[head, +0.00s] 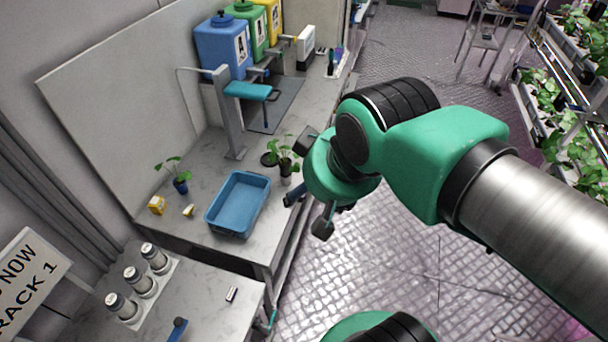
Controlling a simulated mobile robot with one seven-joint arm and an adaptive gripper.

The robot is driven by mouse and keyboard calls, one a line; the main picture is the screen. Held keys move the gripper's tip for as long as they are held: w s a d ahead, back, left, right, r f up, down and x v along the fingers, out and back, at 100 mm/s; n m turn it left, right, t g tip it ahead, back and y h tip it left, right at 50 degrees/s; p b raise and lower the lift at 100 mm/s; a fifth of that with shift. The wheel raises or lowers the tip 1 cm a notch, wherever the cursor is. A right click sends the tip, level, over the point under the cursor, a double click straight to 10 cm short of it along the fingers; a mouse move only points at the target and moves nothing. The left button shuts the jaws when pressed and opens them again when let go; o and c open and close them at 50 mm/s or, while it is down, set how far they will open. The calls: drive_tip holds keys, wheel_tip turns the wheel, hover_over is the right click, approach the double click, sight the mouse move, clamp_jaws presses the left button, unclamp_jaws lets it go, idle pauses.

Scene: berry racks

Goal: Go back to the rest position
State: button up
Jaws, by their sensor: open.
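My gripper (307,214) is at the end of my green and black arm, in the middle of the head view. It hangs just off the bench's front edge, to the right of a blue tray (213,216). Its dark fingers are spread apart, and I see nothing between them. The wrist hides part of the gripper. A potted plant (284,158) stands on the bench close to the left of the wrist; I cannot tell the exact gap.
Coloured containers (222,50) stand at the back. Bottles (140,283) stand at lower left. Planted racks (545,95) line the right. The floor (400,265) between is clear.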

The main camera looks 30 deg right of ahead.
wheel_tip(320, 180, down, 11)
drive_tip(key=b, duration=1.1)
drive_tip(key=shift+f, duration=0.2)
